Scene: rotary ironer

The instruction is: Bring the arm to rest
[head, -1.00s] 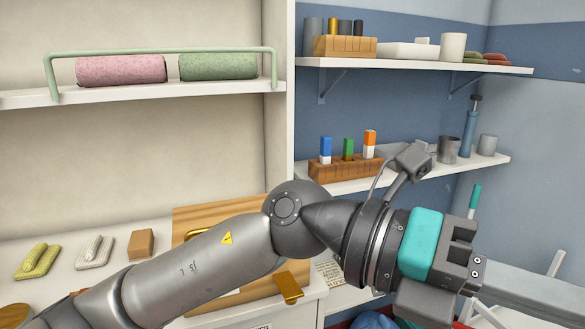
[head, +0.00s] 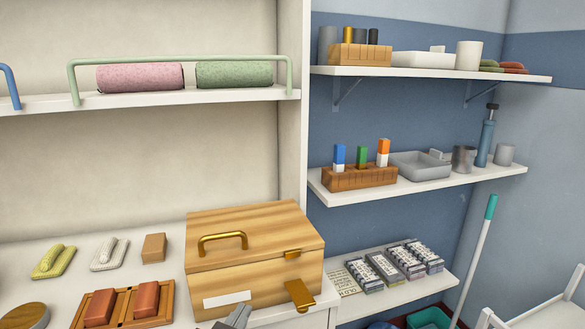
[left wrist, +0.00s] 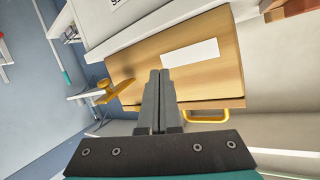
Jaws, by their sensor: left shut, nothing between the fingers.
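My left gripper shows in the head view only as grey fingers (head: 238,318) at the bottom edge, in front of the wooden box. In the left wrist view its two fingers (left wrist: 160,100) lie together, shut, with nothing between them. The fingers point toward the box front. I cannot tell the gap between them and the box. Most of my left arm is out of the head view. My right gripper is in neither view.
The wooden box (head: 228,280) has its lid down, a brass handle on top and a brass latch (head: 299,294) at the front. A wooden tray (head: 121,315) with two reddish-brown blocks stands to its left. Shelves (head: 331,191) are at the right.

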